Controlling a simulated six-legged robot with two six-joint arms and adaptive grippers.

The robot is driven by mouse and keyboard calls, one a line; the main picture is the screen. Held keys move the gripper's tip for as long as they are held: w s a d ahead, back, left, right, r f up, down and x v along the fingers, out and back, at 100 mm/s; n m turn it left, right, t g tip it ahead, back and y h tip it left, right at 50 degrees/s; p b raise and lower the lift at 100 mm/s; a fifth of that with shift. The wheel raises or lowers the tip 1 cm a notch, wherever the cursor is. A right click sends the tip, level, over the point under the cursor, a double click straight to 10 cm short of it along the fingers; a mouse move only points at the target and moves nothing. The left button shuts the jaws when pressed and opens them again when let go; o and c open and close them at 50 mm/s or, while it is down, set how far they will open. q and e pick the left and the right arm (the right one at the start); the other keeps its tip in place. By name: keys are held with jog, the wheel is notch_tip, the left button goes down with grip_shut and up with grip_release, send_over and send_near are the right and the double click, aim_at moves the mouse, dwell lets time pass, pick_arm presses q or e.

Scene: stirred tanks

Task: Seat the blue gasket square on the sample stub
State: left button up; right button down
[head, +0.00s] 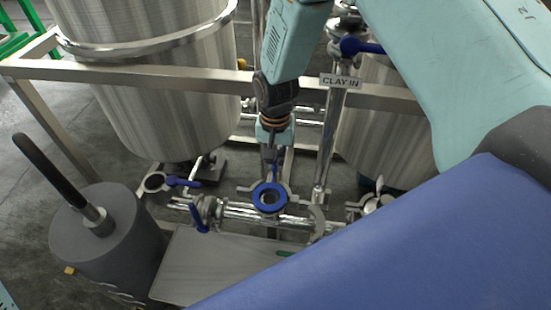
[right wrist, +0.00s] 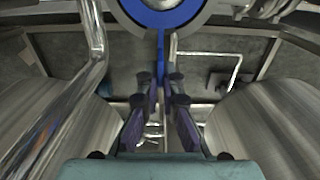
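The blue gasket (head: 270,197) is a ring with a narrow tab, lying over the sample stub at the middle of the pipework in the head view. Its near edge and tab also show at the top of the right wrist view (right wrist: 160,50). A grey rim of the stub (right wrist: 203,14) shows around the ring. I cannot tell whether the ring lies fully flush. My right gripper (head: 273,160) is just beyond the ring. Its dark fingers (right wrist: 159,80) stand apart on either side of the tab, with gaps visible. My left gripper is not in view.
Steel tanks (head: 165,90) stand behind a frame rail (head: 190,78). A pipe with a CLAY IN label (head: 340,82) rises right of the stub. Blue-handled valves (head: 200,218) sit close by. A grey cylinder with a black handle (head: 110,235) and a flat plate (head: 215,265) are in front.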

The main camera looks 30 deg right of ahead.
jog(key=shift+f, duration=0.45)
jog(key=c, duration=1.4)
grip_release()
jog(key=shift+c, duration=0.2)
notch_tip(320, 180, up, 12)
jog(key=shift+f, duration=0.1)
